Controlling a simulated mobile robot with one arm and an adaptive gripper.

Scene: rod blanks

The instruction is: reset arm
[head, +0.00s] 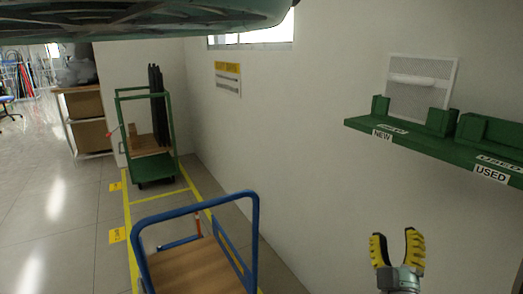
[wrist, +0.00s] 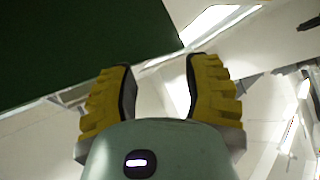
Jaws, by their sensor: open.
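My gripper (head: 397,248) is at the lower right of the head view, pointing up, with its two yellow ribbed fingers apart. Nothing is between them. It is below the green wall shelf (head: 440,146) and apart from it. In the wrist view my gripper (wrist: 160,85) is also open and empty. A dark green surface (wrist: 80,45) fills the upper left of that view.
The shelf bears NEW and USED labels and a pale perforated panel (head: 420,88). A blue-framed cart (head: 195,268) with a wooden deck stands at the bottom centre. A green cart (head: 155,183) with dark upright pieces stands behind it. Open floor (head: 60,225) lies at left.

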